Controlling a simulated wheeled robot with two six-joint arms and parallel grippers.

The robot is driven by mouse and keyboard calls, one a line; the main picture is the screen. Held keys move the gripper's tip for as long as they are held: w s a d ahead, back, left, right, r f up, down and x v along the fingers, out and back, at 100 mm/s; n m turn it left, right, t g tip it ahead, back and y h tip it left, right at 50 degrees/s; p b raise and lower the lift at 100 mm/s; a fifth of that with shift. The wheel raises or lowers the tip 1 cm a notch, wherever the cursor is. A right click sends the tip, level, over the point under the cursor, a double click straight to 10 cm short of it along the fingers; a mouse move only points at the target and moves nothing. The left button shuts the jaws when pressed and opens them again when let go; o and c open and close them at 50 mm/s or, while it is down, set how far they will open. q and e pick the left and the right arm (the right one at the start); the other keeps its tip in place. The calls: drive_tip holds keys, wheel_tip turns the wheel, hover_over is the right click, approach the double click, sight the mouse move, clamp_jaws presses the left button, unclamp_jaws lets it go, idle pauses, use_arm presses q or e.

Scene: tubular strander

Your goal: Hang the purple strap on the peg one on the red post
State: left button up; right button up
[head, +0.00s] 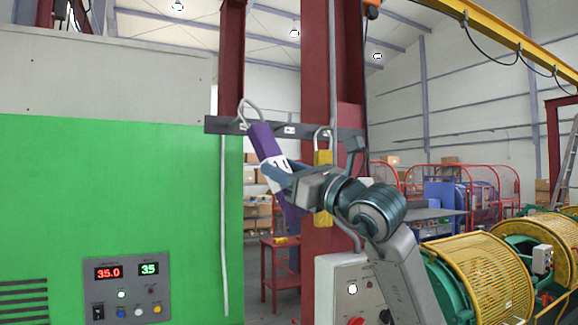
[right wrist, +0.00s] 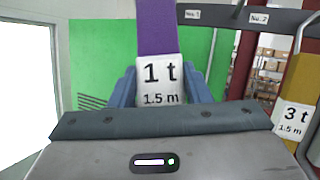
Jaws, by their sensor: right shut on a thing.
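The purple strap (head: 262,140) has a white label reading 1 t, 1.5 m, and a grey metal loop (head: 250,107) at its top. My right gripper (head: 275,174) is shut on the strap at its label, and the strap hangs tilted in front of the dark rail (head: 222,125) on the red post (head: 318,60). The loop is level with the rail's top, near the No.1 tag (head: 244,127); I cannot tell whether it is around peg one. The strap also fills the middle of the right wrist view (right wrist: 157,28). My left gripper is out of view.
A yellow strap (head: 322,158), labelled 3 t, hangs by its loop on the rail to the right, close to my right gripper. A No.2 tag (head: 289,130) sits between the straps. A green cabinet (head: 110,190) stands at left; a grey control box (head: 345,285) is below.

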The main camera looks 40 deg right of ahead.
drive_tip(key=shift+w+d+p, duration=0.15)
drive_tip(key=shift+w+p, duration=0.15)
drive_tip(key=shift+w, duration=0.35)
drive_tip(key=shift+w+d+p, duration=0.15)
drive_tip(key=shift+w+p, duration=0.15)
drive_tip(key=shift+w, duration=0.3)
drive_tip(key=shift+w+d+f, duration=0.2)
drive_tip(key=shift+w+f, duration=0.2)
drive_tip(key=shift+w, duration=0.4)
drive_tip(key=shift+w+d+f, duration=0.2)
drive_tip(key=shift+w+f, duration=0.15)
drive_tip(key=shift+w, duration=0.45)
drive_tip(key=shift+w+d+f, duration=0.2)
drive_tip(key=shift+w+f, duration=0.2)
drive_tip(key=shift+w, duration=0.4)
drive_tip(key=o, duration=1.3)
drive_tip(key=shift+f, duration=0.1)
